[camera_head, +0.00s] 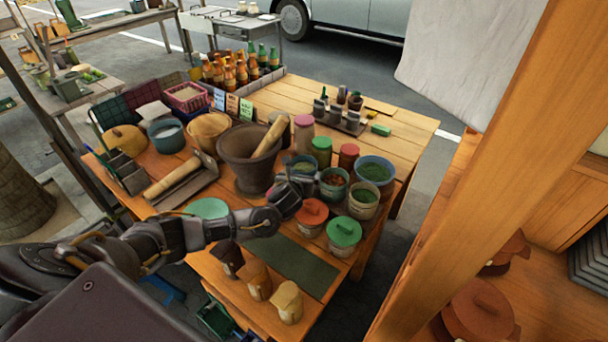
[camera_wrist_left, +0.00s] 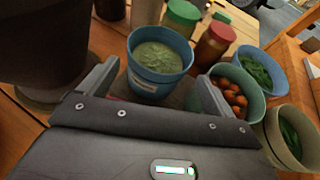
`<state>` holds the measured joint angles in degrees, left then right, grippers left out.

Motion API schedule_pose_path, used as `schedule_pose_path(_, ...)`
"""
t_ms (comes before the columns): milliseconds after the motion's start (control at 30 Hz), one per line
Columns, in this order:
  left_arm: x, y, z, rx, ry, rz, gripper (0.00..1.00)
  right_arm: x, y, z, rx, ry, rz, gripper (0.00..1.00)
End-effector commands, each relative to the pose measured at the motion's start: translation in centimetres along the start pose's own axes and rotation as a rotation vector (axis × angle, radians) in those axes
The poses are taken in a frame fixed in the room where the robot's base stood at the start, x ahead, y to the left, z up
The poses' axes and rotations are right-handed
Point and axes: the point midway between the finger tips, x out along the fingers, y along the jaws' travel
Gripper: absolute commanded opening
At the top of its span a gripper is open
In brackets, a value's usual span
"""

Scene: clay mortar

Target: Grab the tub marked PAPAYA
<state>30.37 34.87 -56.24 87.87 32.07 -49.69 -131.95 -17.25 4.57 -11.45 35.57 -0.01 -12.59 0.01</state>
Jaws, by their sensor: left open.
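No label reading PAPAYA can be made out in either view. A blue tub of pale green paste (camera_wrist_left: 158,58) stands upright on the table, with a small white label too small to read. It also shows in the head view (camera_head: 303,165), partly hidden by my gripper. My left gripper (camera_head: 296,182) is open and empty; its fingers (camera_wrist_left: 157,90) lie on either side of the near part of this tub in the wrist view. Whether they touch it I cannot tell. A teal tub of reddish pieces (camera_head: 333,182) stands close on its right. My right gripper is not in view.
A large dark mortar with a pestle (camera_head: 245,160) stands just left. Tubs with green contents (camera_head: 374,172) (camera_head: 363,201), a red-lidded tub (camera_head: 311,216) and a green-lidded tub (camera_head: 343,235) crowd the right. Lidded jars (camera_head: 321,151) stand behind. A wooden post (camera_head: 470,170) rises at right.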

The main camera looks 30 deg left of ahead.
Motion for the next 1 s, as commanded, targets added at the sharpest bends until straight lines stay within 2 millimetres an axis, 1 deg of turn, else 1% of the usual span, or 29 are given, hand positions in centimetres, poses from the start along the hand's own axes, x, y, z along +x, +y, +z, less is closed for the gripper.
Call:
schedule_pose_path(167,0.3,0.1,0.0,-0.001,0.0,0.002,0.9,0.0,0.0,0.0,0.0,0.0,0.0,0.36)
schedule_pose_path(233,0.9,0.2,0.1,-0.001,0.0,0.004,0.9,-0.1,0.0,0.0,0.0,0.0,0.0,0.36)
schedule_pose_path(500,4.6,0.2,0.0,0.0,-0.001,0.005,0.9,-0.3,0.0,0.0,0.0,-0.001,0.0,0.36)
schedule_pose_path(600,5.3,0.2,0.0,-0.002,0.0,0.004,0.9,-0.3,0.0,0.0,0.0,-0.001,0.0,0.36)
schedule_pose_path(867,5.5,0.2,-0.1,-0.002,0.001,0.003,0.9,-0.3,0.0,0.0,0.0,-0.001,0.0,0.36)
schedule_pose_path(900,5.5,0.2,-0.1,-0.002,0.001,0.003,0.89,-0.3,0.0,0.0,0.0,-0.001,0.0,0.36)
schedule_pose_path(1000,5.5,0.3,-0.1,-0.001,0.0,0.003,0.76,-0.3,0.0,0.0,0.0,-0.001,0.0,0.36)
